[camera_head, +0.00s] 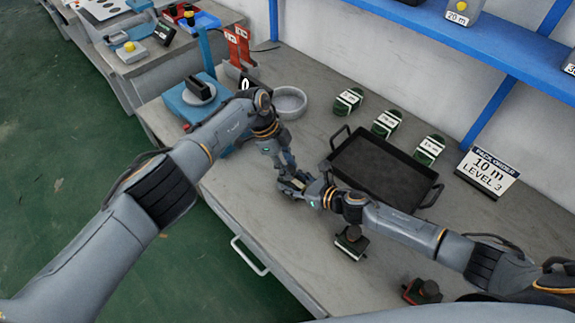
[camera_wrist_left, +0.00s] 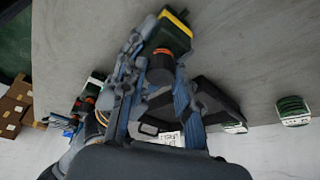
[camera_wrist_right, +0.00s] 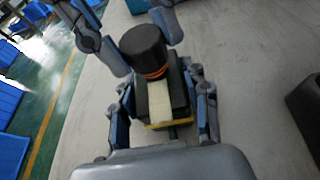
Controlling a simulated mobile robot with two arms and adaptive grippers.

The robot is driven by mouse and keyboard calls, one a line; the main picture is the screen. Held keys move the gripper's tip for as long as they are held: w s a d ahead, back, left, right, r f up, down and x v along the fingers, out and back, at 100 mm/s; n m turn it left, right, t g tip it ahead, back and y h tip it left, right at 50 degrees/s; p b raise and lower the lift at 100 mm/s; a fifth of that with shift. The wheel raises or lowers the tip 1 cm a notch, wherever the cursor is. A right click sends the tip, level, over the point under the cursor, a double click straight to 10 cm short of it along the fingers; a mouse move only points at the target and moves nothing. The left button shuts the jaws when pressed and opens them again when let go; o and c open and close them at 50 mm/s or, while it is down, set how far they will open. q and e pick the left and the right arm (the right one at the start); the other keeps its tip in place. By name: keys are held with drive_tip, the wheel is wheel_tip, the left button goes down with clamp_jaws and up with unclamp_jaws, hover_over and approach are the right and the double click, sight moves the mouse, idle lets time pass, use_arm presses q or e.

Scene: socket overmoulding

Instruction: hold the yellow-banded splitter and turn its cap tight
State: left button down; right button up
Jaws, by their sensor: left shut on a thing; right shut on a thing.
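The yellow-banded splitter (camera_wrist_right: 178,104) is a dark block with a pale label and a yellow band at one end. My right gripper (camera_wrist_right: 166,108) is shut on its body, one finger on each side. The black round cap (camera_wrist_right: 143,48) sits at the splitter's other end, with an orange-red ring showing at its base. My left gripper (camera_wrist_left: 158,84) has its fingers on either side of the cap (camera_wrist_left: 168,66). In the head view, the left gripper (camera_head: 287,178) and right gripper (camera_head: 304,186) meet above the bench and mostly hide the splitter.
A black tray (camera_head: 334,165) lies right of the grippers on the grey bench (camera_head: 240,198). Several green-and-white packs (camera_head: 386,123) stand behind it. Two other dark-capped units, one nearer (camera_head: 422,292) and one by the tray (camera_head: 350,242), stand near the front. A sign (camera_head: 487,173) reads 10 m, level 3.

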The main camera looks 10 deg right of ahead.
use_arm(q)
drive_tip(key=shift+r, duration=0.1)
drive_tip(key=c, duration=1)
unclamp_jaws()
drive_tip(key=shift+o, duration=0.2)
drive_tip(key=v, duration=1.2)
